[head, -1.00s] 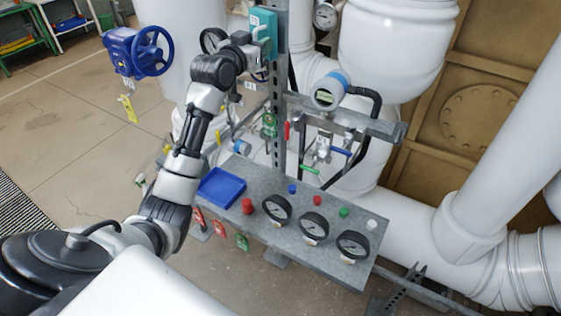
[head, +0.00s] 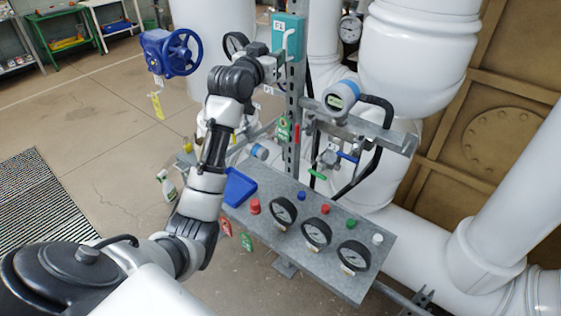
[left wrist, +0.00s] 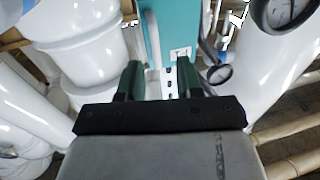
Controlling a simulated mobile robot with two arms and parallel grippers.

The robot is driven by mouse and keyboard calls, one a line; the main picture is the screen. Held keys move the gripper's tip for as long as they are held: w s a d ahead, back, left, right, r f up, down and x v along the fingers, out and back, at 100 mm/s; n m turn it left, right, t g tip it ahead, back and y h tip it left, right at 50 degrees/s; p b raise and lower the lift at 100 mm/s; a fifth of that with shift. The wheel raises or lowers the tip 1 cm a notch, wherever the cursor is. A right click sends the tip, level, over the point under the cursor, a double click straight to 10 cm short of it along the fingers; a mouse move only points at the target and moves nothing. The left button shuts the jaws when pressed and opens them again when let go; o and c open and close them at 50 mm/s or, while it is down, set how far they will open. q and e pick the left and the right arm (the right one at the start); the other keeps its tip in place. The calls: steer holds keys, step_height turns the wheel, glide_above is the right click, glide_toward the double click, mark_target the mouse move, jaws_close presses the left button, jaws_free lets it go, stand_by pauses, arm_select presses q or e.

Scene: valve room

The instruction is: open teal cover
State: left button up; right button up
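The teal cover (head: 287,31) is a tall box with a small white label, fixed high on a perforated grey post. A pale bent handle (head: 287,42) runs down its front. My left gripper (head: 279,68) is just below and beside the handle's lower end. In the left wrist view, the teal cover (left wrist: 179,25) is straight ahead. The handle (left wrist: 152,45) shows between the two dark green fingers of my left gripper (left wrist: 160,75), which are apart. I cannot tell whether a finger touches it. My right gripper is not in view.
A blue valve (head: 170,52) with a handwheel is left of the post. A grey panel (head: 262,215) with gauges, coloured knobs and a blue tray (head: 239,188) stands below. A blue-ended transmitter (head: 341,97) and white pipes (head: 415,60) are on the right. Open floor is at left.

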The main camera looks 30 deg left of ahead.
arm_select(q)
steer(key=s+d+b, duration=0.1)
steer(key=s+d, duration=0.1)
steer(key=s, duration=0.2)
steer(key=s+d+f+g, duration=0.1)
steer(key=d+f+g, duration=0.1)
steer(key=f, duration=1)
steer(key=d+f+m+g+h, duration=0.1)
steer(key=d+f+g, duration=0.2)
steer(key=f, duration=0.9)
steer(key=shift+s, duration=0.35)
steer(key=shift+f, duration=0.1)
